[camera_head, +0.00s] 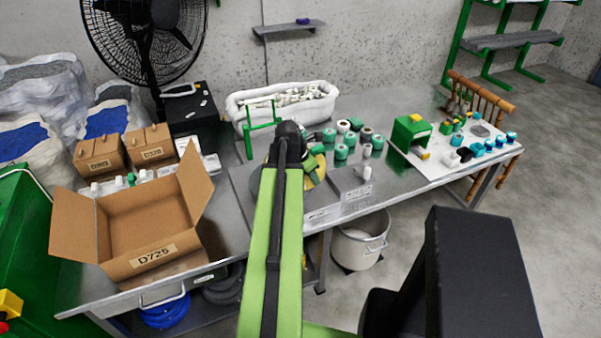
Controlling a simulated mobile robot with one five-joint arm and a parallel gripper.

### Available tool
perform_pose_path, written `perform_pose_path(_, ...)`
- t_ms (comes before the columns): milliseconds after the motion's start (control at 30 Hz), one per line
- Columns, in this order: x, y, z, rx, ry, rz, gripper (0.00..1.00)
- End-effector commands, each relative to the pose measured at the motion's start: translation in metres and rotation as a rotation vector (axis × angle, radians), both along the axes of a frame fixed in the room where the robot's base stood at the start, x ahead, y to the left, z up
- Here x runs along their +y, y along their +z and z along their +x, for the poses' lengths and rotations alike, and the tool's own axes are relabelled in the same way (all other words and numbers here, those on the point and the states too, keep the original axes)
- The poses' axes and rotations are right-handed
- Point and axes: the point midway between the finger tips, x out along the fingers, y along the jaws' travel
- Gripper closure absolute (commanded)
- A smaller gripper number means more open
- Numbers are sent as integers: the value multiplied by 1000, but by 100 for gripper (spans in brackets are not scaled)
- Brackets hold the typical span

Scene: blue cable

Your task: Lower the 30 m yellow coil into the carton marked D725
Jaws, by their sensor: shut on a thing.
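The open carton marked D725 (152,257) stands on the left part of the metal bench. Its flaps are spread and its inside looks empty. My gripper (314,161) is over the middle of the bench, to the right of the carton, and partly hidden behind my own arm. It is shut on a yellow coil (318,167), of which only a part shows beside the arm. The coil's length marking cannot be read, and I cannot tell whether it touches the bench top.
Two smaller closed cartons (151,145) stand behind the open one. Several green and white spools (341,152) stand right of my gripper. A white bin (234,105) is at the back, with a green frame (248,141) before it. A pale board (428,169) with small parts lies at right.

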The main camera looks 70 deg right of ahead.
Motion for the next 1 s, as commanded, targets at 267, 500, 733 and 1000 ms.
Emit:
perform_pose_path(267,13,31,-43,-2,-1,-2,100)
perform_pose_path(500,15,34,-52,-1,1,-1,100)
perform_pose_path(733,15,33,-52,-1,1,-1,100)
perform_pose_path(1000,15,33,-54,-1,-1,-2,100)
